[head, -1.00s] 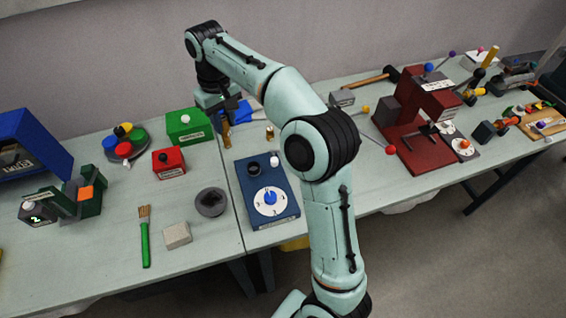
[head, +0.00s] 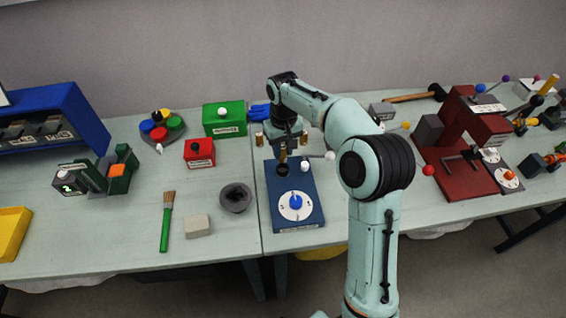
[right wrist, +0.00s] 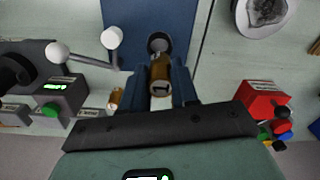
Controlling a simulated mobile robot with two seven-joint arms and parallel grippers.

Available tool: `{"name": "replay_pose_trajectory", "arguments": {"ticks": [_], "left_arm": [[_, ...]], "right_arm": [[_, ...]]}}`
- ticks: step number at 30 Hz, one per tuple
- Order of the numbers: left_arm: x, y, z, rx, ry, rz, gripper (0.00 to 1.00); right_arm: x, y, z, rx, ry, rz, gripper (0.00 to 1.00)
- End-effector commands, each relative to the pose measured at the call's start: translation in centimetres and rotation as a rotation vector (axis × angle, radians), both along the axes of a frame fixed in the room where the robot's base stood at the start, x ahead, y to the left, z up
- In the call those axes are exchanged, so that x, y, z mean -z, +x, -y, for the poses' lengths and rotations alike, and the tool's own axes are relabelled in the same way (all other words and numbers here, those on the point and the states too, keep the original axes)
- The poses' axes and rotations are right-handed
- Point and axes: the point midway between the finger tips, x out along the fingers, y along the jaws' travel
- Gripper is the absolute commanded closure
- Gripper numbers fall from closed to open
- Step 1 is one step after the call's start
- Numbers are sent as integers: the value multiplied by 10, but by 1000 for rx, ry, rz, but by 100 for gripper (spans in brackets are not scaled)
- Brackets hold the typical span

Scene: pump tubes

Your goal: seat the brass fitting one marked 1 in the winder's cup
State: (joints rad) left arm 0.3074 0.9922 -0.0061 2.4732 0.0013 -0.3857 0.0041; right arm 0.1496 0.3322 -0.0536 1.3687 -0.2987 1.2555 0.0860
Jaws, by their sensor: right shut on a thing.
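My right gripper (head: 284,149) is shut on a brass fitting (right wrist: 161,70), which shows a dark "1" in the right wrist view. The fitting points down over the back left part of the blue winder (head: 313,181). The winder's dark round cup (head: 282,171) lies just below the fitting in the head view; in the right wrist view the cup (right wrist: 158,42) shows just beyond its end. A small gap seems to lie between them, but I cannot tell how large. My left gripper is not in view.
Another brass fitting (head: 259,139) stands left of my gripper and one more (head: 304,138) to its right. A white-knobbed lever (head: 329,155) and a dial with a blue knob (head: 296,202) are close by. A red box (head: 199,152) and grey bowl (head: 235,198) stand left.

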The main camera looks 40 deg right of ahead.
Motion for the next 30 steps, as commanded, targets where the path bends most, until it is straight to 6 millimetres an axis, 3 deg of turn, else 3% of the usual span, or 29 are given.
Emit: {"name": "replay_pose_trajectory", "arguments": {"ticks": [12,25,26,27,28,30], "left_arm": [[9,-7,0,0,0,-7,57],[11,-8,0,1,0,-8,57],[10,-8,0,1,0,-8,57],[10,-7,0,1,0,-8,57],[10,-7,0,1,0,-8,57],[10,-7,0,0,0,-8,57]], "right_arm": [[57,0,0,0,0,-1,100],[62,0,0,0,0,1,100],[62,0,0,0,0,0,65],[61,0,0,0,0,0,52],[61,0,0,0,0,0,46],[61,0,0,0,0,0,46]]}}
